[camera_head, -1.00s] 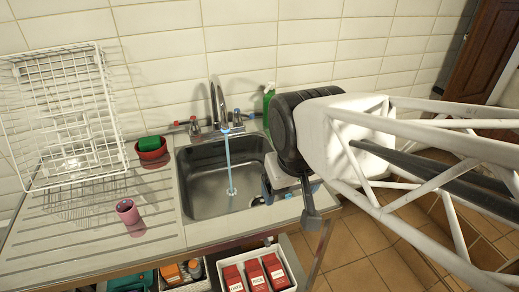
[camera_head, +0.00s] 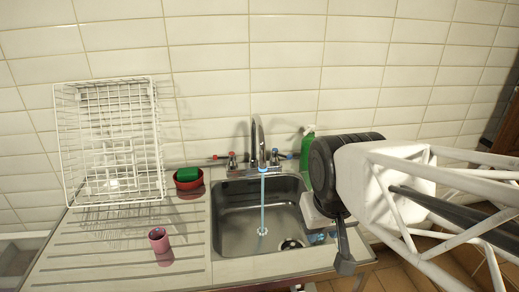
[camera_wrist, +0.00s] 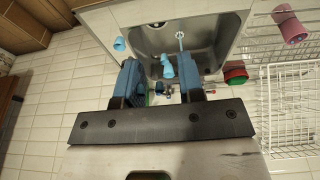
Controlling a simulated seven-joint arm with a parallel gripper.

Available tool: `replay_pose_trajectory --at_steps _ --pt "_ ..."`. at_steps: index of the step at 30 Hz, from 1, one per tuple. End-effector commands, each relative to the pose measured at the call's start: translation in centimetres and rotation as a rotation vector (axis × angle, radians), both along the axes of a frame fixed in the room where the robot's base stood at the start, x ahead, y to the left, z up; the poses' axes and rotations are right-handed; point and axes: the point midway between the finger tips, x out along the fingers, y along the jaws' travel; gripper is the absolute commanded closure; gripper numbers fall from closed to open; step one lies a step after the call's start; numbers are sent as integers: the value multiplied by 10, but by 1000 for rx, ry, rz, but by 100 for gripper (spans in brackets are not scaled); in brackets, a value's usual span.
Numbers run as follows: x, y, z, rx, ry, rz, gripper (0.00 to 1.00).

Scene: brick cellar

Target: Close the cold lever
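The tap (camera_head: 257,140) stands behind the sink with a blue stream of water (camera_head: 264,200) falling from its spout. The cold lever (camera_head: 283,156), with a blue tip, is on the tap's right; the hot lever (camera_head: 225,156), with a red tip, is on its left. My gripper is at the right of the sink in the head view, its fingertips mostly hidden by my wrist. In the wrist view, my gripper (camera_wrist: 160,72) is open, its blue fingers apart. The tap (camera_wrist: 166,90) shows between them; the cold lever is not clear there. I see no contact with it.
A green bottle (camera_head: 308,150) stands right of the tap, close to my wrist. A red bowl with a green sponge (camera_head: 187,174) and a white dish rack (camera_head: 160,150) are left of the sink (camera_head: 222,225).

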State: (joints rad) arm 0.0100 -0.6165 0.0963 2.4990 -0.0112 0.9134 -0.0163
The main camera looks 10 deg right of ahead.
Motion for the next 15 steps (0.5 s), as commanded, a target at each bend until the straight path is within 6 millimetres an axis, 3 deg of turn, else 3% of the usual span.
replay_pose_trajectory --at_steps 1,6,15 --pt "12 -1 2 -4 -9 13 72" --pt "68 -3 5 -31 -52 97 99" --pt "208 -13 -6 -118 -169 299 100"
